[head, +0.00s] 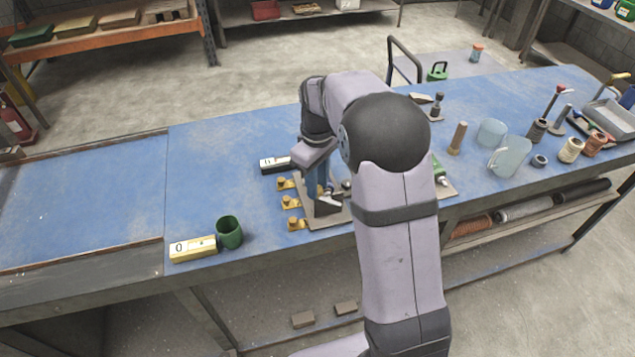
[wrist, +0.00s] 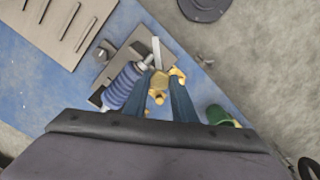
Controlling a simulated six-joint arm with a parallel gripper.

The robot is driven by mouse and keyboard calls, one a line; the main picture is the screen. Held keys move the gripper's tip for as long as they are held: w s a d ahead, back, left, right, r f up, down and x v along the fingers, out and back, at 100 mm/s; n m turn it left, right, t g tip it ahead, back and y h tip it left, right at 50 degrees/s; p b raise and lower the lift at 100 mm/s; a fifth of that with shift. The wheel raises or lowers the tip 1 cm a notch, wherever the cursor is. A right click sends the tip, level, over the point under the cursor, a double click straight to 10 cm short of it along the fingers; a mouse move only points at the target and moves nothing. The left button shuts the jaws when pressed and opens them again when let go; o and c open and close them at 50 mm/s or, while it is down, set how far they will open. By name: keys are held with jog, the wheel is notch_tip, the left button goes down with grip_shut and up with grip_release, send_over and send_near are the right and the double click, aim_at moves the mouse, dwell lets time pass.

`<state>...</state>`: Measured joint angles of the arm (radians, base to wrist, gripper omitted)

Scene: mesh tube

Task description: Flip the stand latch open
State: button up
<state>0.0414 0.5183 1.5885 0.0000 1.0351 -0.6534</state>
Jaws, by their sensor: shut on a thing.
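My gripper (head: 325,197) points down over a grey-brown stand plate near the front edge of the blue bench. In the wrist view, its two blue fingers (wrist: 161,76) are closed around a small brass-yellow piece (wrist: 157,97), which looks like the stand latch. The fingers hide part of it, so its angle is hard to tell. A pale metal bar (wrist: 156,50) lies just beyond the fingertips. A blue ribbed cylinder (wrist: 123,86) with a grey end lies close to the left finger. Several brass fittings (head: 290,202) line the plate's left side.
A green cup (head: 229,232) and a yellow block marked 0 (head: 192,249) stand left of the stand. A black-and-white block (head: 275,163) sits behind it. Clear jugs (head: 509,156) and a wooden peg (head: 457,138) stand to the right. The bench's left part is clear.

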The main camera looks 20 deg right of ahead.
jog(key=m, duration=0.5)
jog(key=shift+r+p, duration=0.1)
jog(key=shift+p, duration=0.25)
jog(key=m, duration=0.4)
jog(key=shift+m, duration=0.4)
jog(key=o, duration=1)
jog(key=shift+o, duration=0.2)
jog(key=shift+r+b, duration=1)
jog(key=shift+r, duration=2.65)
